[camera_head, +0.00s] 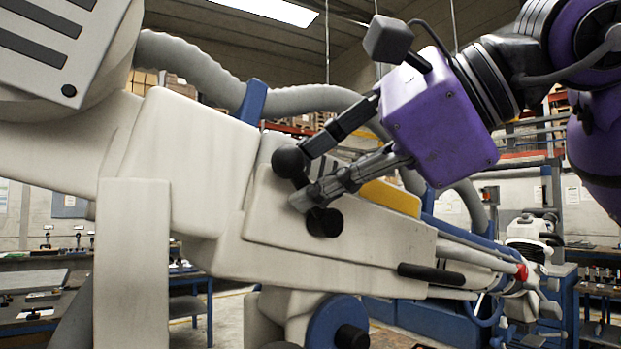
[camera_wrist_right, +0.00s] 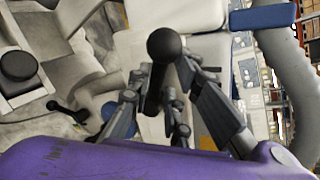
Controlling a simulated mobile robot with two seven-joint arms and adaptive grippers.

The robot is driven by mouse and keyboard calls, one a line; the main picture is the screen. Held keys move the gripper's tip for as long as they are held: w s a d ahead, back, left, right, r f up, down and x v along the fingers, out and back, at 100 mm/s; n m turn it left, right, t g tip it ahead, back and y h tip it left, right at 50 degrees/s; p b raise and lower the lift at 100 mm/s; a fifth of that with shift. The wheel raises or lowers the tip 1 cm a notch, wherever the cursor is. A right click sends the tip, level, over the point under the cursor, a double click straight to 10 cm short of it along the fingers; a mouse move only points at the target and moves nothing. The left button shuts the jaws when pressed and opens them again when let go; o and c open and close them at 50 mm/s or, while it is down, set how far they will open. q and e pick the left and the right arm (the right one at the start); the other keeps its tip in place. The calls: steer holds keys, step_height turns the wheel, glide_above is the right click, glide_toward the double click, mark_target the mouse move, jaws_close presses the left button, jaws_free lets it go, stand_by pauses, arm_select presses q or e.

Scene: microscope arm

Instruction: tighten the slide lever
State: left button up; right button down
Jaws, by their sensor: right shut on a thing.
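The slide lever is a dark lever with a black ball knob (camera_head: 288,162) on the side of the large cream microscope arm (camera_head: 330,240). In the right wrist view its ball (camera_wrist_right: 164,45) and short shaft (camera_wrist_right: 155,90) stand between the fingers. My right gripper (camera_head: 303,174), on a purple wrist, comes from the upper right and is shut on the lever, with the ball showing past the fingertips. The lever's base is partly hidden by the fingers. A round black knob (camera_head: 324,222) sits just below the lower finger. My left gripper is not in view.
A yellow panel (camera_head: 390,197) lies behind the fingers, and a black handle (camera_head: 430,273) is lower right. A blue upright (camera_head: 251,102) and a thick grey hose (camera_head: 190,62) rise behind. Workbenches (camera_head: 35,318) stand in the background. Open air lies above the lever.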

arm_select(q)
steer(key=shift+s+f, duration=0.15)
arm_select(e)
steer(key=shift+w+f, duration=0.1)
steer(key=shift+f, duration=0.7)
steer(key=c, duration=1.8)
jaws_free()
steer(key=shift+c, duration=0.2)
steer(key=shift+o, duration=1.1)
steer(key=shift+s+r, duration=0.15)
steer(key=shift+s, duration=0.15)
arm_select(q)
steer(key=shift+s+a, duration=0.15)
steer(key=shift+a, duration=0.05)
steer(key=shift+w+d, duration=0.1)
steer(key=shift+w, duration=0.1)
arm_select(e)
steer(key=shift+w+d+r, duration=0.15)
steer(key=shift+w, duration=0.1)
steer(key=v, duration=1.2)
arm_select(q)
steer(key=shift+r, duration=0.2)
arm_select(e)
steer(key=shift+w+r, duration=0.1)
